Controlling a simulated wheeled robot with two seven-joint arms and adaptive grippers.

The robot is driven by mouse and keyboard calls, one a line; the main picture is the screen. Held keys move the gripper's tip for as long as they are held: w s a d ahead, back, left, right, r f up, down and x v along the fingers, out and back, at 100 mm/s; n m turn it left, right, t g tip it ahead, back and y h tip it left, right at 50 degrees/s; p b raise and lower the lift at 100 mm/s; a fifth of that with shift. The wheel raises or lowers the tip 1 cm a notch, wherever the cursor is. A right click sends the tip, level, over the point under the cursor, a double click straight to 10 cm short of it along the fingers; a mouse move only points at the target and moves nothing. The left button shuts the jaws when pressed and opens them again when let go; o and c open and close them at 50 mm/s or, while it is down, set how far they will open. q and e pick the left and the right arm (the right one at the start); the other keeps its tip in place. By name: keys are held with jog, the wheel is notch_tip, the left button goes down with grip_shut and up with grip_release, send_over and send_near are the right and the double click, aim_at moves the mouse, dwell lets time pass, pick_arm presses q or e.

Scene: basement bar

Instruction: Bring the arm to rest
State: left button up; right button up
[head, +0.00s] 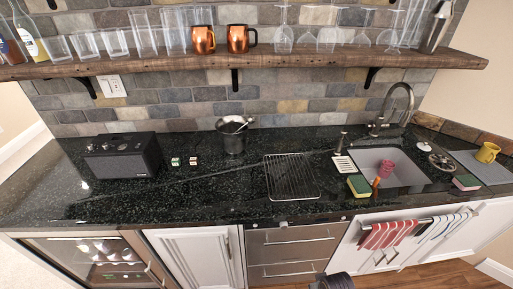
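The task names no object, only the arm. Neither of my grippers shows in the head view. A dark ribbed shape at the bottom edge, right of centre, may be part of my own body; I cannot tell which part. No hand is seen touching anything on the black counter (215,180).
A black speaker (122,158) stands left, a metal bucket (234,140) mid-back, a wire rack (290,176) centre. The sink (400,168) holds a pink cup (386,169). A yellow mug (487,152) is far right. Glasses line the wooden shelf (240,65). The counter's front left is clear.

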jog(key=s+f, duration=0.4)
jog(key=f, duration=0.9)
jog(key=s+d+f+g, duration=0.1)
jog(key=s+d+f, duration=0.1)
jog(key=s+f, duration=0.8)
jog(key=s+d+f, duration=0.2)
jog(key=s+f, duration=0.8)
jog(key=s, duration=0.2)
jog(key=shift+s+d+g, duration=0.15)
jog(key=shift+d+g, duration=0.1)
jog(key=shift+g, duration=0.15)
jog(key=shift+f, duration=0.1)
